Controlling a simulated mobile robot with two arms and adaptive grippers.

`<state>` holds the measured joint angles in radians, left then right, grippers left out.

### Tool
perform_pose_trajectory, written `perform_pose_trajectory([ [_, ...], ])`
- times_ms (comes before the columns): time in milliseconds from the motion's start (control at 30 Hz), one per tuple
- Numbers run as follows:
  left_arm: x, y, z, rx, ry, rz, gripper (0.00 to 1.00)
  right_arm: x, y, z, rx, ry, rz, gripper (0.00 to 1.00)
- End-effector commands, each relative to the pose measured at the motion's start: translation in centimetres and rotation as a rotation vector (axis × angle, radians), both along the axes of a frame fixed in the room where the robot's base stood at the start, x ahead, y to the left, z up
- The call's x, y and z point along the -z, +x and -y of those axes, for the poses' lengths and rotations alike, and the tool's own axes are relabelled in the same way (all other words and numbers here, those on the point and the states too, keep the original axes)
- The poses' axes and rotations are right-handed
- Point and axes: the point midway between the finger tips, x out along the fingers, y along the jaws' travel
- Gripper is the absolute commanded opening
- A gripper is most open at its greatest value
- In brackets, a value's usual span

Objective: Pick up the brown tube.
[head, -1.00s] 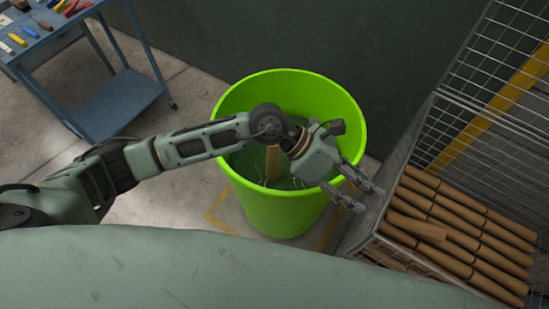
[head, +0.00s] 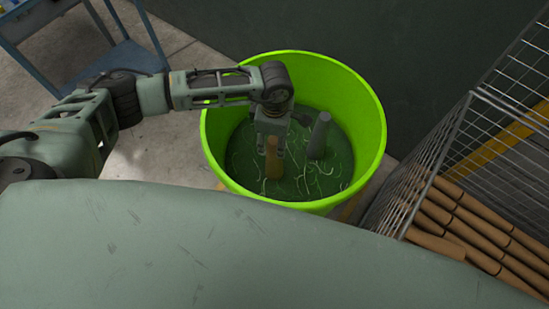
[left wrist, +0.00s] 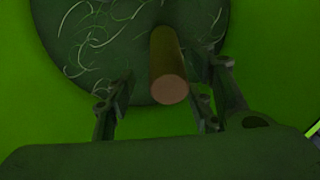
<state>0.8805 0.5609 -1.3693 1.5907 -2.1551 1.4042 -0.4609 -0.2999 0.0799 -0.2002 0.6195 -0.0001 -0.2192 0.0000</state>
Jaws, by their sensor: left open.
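The brown tube (head: 273,160) stands upright inside the green bin (head: 376,130), on the dark floor littered with pale strands. My left gripper (head: 271,150) reaches down into the bin from above, open, with its fingers on either side of the tube's upper part. In the left wrist view the tube (left wrist: 166,68) shows its round end between the two fingers of my left gripper (left wrist: 163,98), nearer the right-hand finger. Whether a finger touches it I cannot tell. My right gripper is not in view.
A grey tube (head: 319,135) stands in the bin just right of the brown one. A wire cage (head: 425,170) with several brown tubes (head: 480,235) is at the right. A blue cart (head: 130,62) stands at the upper left.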

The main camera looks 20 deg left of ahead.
Motion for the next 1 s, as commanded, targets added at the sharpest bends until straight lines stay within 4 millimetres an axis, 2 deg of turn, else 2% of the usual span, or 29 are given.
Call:
perform_pose_trajectory([
  [100,1.7,-0.4,0.0,0.000,0.001,-0.005,0.49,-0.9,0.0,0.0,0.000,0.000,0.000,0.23],
  [233,3.4,-0.2,0.1,0.000,0.000,-0.002,0.49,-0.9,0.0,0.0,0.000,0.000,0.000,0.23],
  [533,3.9,-0.2,0.1,0.001,-0.002,-0.001,0.48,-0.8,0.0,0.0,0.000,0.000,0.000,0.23],
  [1000,3.9,-0.2,0.1,0.000,-0.002,-0.001,0.07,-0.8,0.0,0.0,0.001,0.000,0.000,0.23],
])
